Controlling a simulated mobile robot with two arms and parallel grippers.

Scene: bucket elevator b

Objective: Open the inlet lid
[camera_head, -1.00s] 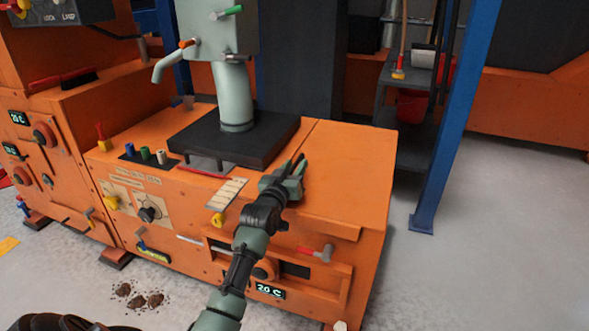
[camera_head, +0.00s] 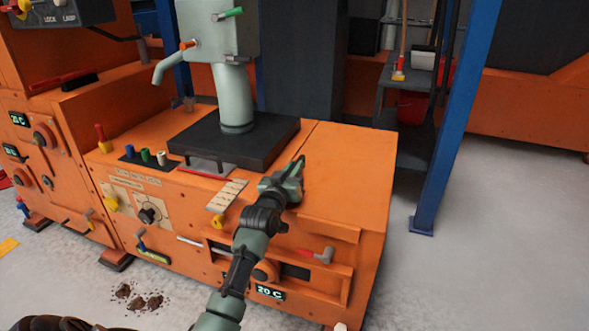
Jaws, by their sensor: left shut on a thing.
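My left gripper (camera_head: 298,170) reaches in from the bottom over the orange machine (camera_head: 345,190). Its fingers are together at the front of the top, near the seam beside the flat right-hand top panel (camera_head: 350,165). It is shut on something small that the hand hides. No part is clearly marked as the inlet lid; this panel may be it, and it lies flat. A dark square plate (camera_head: 265,150) to the left carries a pale green column (camera_head: 235,100). My right gripper is not in view.
A ribbed cream piece (camera_head: 228,193) and a yellow knob (camera_head: 218,222) sit left of my wrist. A red-handled lever (camera_head: 318,255) sticks out of the front. A blue post (camera_head: 455,130) stands right of the machine, with free grey floor (camera_head: 500,240) beyond.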

